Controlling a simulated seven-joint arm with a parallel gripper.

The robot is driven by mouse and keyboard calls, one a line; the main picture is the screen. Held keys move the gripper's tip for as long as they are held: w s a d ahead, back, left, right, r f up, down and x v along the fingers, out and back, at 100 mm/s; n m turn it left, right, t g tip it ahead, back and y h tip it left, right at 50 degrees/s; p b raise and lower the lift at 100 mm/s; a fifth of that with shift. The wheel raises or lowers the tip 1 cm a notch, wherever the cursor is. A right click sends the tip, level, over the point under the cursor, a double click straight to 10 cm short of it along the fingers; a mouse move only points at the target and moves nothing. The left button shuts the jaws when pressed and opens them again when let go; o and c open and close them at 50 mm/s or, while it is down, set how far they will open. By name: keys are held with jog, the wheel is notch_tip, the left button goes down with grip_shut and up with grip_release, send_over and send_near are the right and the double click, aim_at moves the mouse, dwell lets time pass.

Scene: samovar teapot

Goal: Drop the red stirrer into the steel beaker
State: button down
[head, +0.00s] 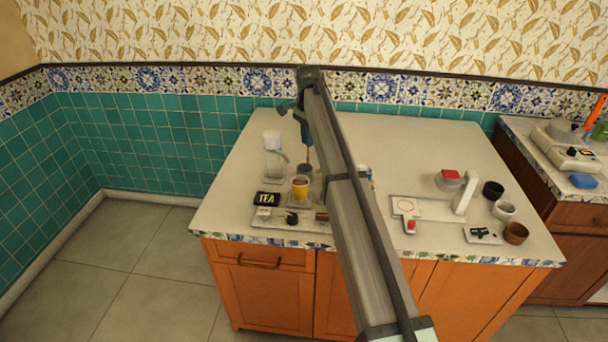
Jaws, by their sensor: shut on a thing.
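My gripper (306,142) points down over the left half of the counter. It is shut on a thin reddish-brown stick, which I take as the red stirrer (309,156). The stirrer hangs upright. Its lower end is over or just inside a small dark grey cup (306,171), which looks like the steel beaker; I cannot tell which. The cup is behind a yellow cup (300,188) and partly hidden by it. My arm covers the counter just to the right.
A clear bottle (272,158) stands left of the cups. A black TEA box (267,199) and a tray (262,222) with small items are in front. A white stand (465,195) and several small cups are at the right. The counter's back right (430,140) is clear.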

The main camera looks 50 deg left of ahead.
jog(key=shift+f, duration=2)
jog(key=c, duration=1.1)
grip_release()
jog(key=shift+r, duration=0.1)
notch_tip(320, 180, up, 14)
jog(key=shift+f, duration=0.2)
